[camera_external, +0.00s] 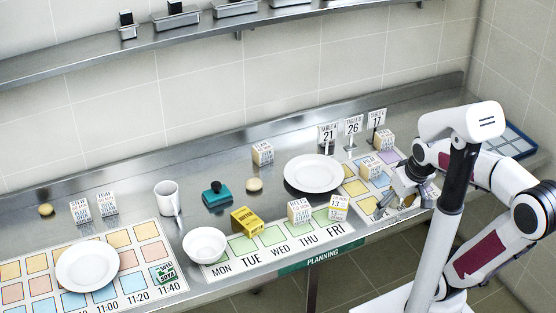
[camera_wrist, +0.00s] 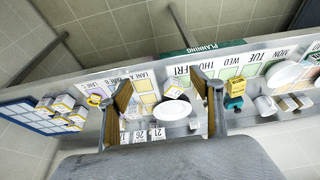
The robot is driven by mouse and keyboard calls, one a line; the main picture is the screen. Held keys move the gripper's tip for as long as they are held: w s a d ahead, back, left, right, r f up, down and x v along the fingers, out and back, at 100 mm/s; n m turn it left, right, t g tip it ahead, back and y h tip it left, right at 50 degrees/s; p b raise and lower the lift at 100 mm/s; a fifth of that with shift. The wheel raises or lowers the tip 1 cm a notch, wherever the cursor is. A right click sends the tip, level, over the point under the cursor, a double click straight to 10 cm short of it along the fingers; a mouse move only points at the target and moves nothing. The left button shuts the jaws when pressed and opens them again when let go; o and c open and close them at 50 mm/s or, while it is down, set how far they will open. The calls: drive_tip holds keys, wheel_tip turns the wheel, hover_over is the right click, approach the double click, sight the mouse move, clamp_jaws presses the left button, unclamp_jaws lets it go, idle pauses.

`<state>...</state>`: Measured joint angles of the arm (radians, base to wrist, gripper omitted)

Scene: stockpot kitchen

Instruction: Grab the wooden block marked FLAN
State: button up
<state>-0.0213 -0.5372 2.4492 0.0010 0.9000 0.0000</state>
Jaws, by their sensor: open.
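Several small pale wooden blocks with printed labels stand about. In the external view one is at the back centre (camera_external: 262,154), one at the back right (camera_external: 383,140), two on the weekday chart (camera_external: 298,211) (camera_external: 338,208), and two at the left (camera_external: 80,211) (camera_external: 106,204). The labels are too small to read surely, so I cannot tell which is FLAN. My gripper (camera_external: 402,203) is over the right end of the counter. In the wrist view its jaws (camera_wrist: 160,88) are apart, with nothing held between them.
A white plate (camera_external: 313,173), number signs (camera_external: 352,127), a yellow box (camera_external: 246,220), a teal stamp (camera_external: 216,194), a bowl (camera_external: 204,245) and a mug (camera_external: 167,197) stand on the steel counter. The blue tray (camera_external: 515,139) is partly behind my arm. A shelf (camera_external: 190,38) runs above.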

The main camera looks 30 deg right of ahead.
drive_tip(key=shift+y, duration=0.6)
drive_tip(key=w+a+f, duration=0.3)
drive_tip(key=w+f, duration=0.1)
drive_tip(key=w, duration=1.1)
drive_tip(key=w+a+f, duration=0.3)
drive_tip(key=w+f, duration=0.2)
drive_tip(key=w, duration=1)
drive_tip(key=w+a+f, duration=0.3)
drive_tip(key=w+f, duration=0.2)
drive_tip(key=w, duration=1)
drive_tip(key=shift+w+a+f, duration=0.1)
drive_tip(key=shift+w+f, duration=0.05)
drive_tip(key=shift+w, duration=0.05)
drive_tip(key=shift+t, duration=0.3)
drive_tip(key=w, duration=0.4)
drive_tip(key=shift+a, duration=0.4)
drive_tip(key=t, duration=0.2)
approach(264, 147)
drive_tip(key=f, duration=0.1)
drive_tip(key=shift+w+d+y, duration=0.2)
drive_tip(key=shift+w+y, duration=0.1)
drive_tip(key=shift+w, duration=0.2)
drive_tip(key=shift+f, duration=0.1)
drive_tip(key=shift+x, duration=1.25)
drive_tip(key=shift+f, duration=0.1)
drive_tip(key=shift+x, duration=2.55)
